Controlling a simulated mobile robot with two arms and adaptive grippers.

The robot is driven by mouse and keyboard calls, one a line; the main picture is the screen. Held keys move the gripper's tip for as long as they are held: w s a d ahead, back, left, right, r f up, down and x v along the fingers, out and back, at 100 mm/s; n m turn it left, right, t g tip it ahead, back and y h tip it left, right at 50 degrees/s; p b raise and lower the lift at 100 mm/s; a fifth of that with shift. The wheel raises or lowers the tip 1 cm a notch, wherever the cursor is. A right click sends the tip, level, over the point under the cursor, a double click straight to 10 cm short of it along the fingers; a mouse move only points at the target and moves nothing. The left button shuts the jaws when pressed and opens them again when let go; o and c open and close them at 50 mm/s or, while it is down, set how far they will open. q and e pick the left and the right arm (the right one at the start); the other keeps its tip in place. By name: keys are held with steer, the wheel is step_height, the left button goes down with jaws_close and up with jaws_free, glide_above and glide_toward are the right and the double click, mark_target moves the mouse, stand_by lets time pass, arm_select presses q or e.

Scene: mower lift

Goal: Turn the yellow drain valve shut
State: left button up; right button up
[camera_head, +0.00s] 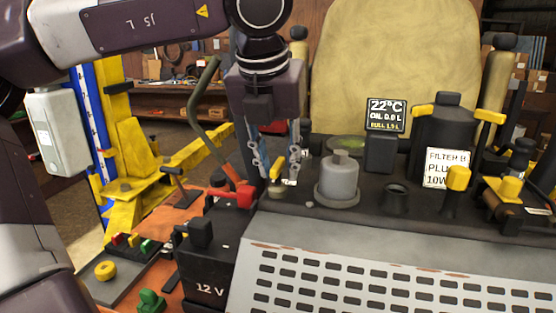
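My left gripper (276,168) points down at the left part of the dark deck. Its two fingers are apart. A small yellow handle (275,170), which looks like the drain valve, stands between the fingers in the picture. I see a gap on each side of it, though I cannot tell the depth exactly. A round tan base (276,191) shows just below it. The gripper's body hides what lies behind it. My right gripper is not in view.
A grey cylinder (338,180) stands close to the right of the fingers. A red-ended lever (245,196) and a black 12 V battery (205,278) are to the left.

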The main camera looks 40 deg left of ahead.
arm_select(q)
steer(key=shift+s+d, duration=0.1)
steer(key=shift+c, duration=0.8)
steer(key=c, duration=0.5)
jaws_close()
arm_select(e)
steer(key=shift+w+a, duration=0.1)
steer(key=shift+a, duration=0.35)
